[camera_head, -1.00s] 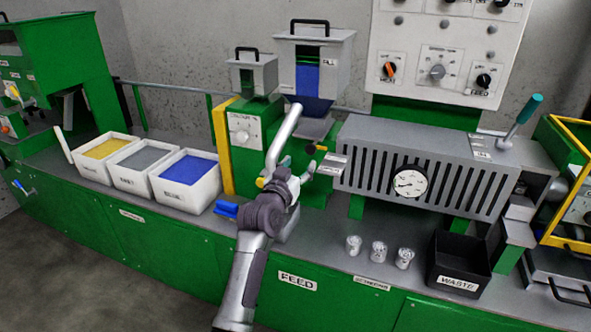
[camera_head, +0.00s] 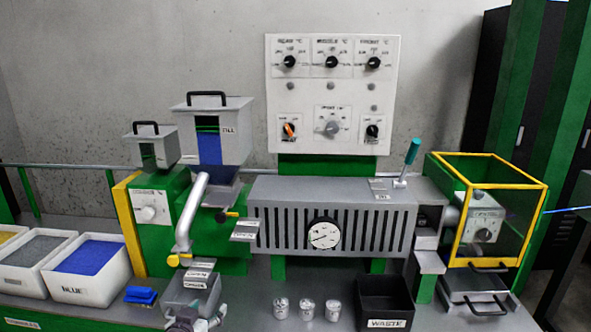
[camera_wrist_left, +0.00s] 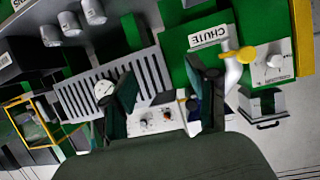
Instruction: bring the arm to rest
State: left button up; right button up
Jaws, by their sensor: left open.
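My left arm's wrist and gripper (camera_head: 190,319) show only in part at the bottom edge of the head view, in front of the grey chute box. In the left wrist view my left gripper (camera_wrist_left: 162,92) has its two dark fingers spread apart, with nothing between them. That view is upside down, and the machine lies beyond the fingers. The fingertips are hard to make out in the head view. My right gripper is in neither view.
The green bench carries a grey slotted barrel (camera_head: 281,215), a white pipe (camera_head: 188,220), a black waste bin (camera_head: 385,295) and several small cups (camera_head: 307,309). A blue-filled tray (camera_head: 90,285) stands at left. A yellow-framed guard (camera_head: 455,235) stands at right.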

pick_arm(q)
jog(key=s+f+g, duration=0.3)
jog(key=s+f, duration=0.1)
jog(key=s, duration=0.7)
jog(key=s+d+f+g+y, duration=0.1)
jog(key=s+f+g, duration=0.3)
jog(key=s, duration=0.8)
jog(key=s+f+g, duration=0.3)
jog(key=s+f, duration=0.1)
jog(key=s, duration=0.7)
notch_tip(320, 180, down, 24)
jog(key=s+r+g+p, duration=0.1)
jog(key=g+p, duration=0.1)
jog(key=p, duration=0.1)
jog(key=s+a+f+m+p, duration=0.1)
jog(key=s+a+f, duration=0.1)
jog(key=s+f, duration=1.3)
jog(key=shift+s+a+g+p, duration=0.4)
jog(key=shift+s, duration=0.7)
jog(key=shift+r, duration=0.1)
